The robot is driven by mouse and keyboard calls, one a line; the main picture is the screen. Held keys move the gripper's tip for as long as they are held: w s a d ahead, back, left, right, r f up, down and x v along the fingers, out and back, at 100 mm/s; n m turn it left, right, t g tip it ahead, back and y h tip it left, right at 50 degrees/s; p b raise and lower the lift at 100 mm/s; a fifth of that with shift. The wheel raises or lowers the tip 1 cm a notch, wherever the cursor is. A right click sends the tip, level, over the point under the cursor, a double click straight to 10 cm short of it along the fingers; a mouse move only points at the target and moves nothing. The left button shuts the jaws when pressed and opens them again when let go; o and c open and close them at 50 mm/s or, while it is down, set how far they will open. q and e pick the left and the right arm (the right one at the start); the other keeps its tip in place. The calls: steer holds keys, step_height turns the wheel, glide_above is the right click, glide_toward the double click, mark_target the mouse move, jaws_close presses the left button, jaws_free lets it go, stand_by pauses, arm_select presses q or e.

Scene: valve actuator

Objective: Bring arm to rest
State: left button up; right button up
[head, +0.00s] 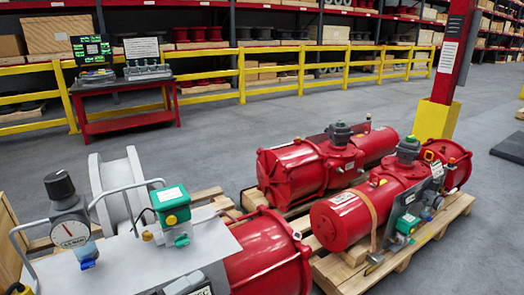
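Neither of my arms nor grippers can be made out in the head view. The near valve actuator has a grey housing (130,262) and a red cylinder (268,255), at the lower left and bottom middle. A round dial gauge (70,232) with a dark knob on top stands at its left end. A green-and-yellow box (172,206) sits on the housing, with bent metal tubes beside it. A small yellow and black part (18,289) is cut off at the bottom left corner; I cannot tell what it is.
Two red actuators (310,168) (345,218) lie on wooden pallets (440,222) at the right. A red and yellow post (433,120) stands behind them. A red table (128,122) with equipment stands before a yellow railing (270,69) and shelves. Grey floor (215,140) between is clear.

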arm_select(q)
steer(key=s+a+f+n+g+y+p, duration=0.1)
steer(key=s+a+f+n+y, duration=0.2)
steer(key=s+f+n+y, duration=0.3)
steer(key=s+a+f+n+y+p, duration=0.1)
steer(key=s+a+f+n+y, duration=0.3)
steer(key=s+f+n, duration=0.5)
step_height(320, 180, down, 2)
steer(key=n+y, duration=0.2)
steer(key=n, duration=0.6)
steer(key=shift+s+a+g, duration=0.25)
steer(key=shift+a+g, duration=0.05)
steer(key=shift+g, duration=0.1)
steer(key=c, duration=0.4)
steer(key=shift+o, duration=0.2)
steer(key=shift+w+d, duration=0.15)
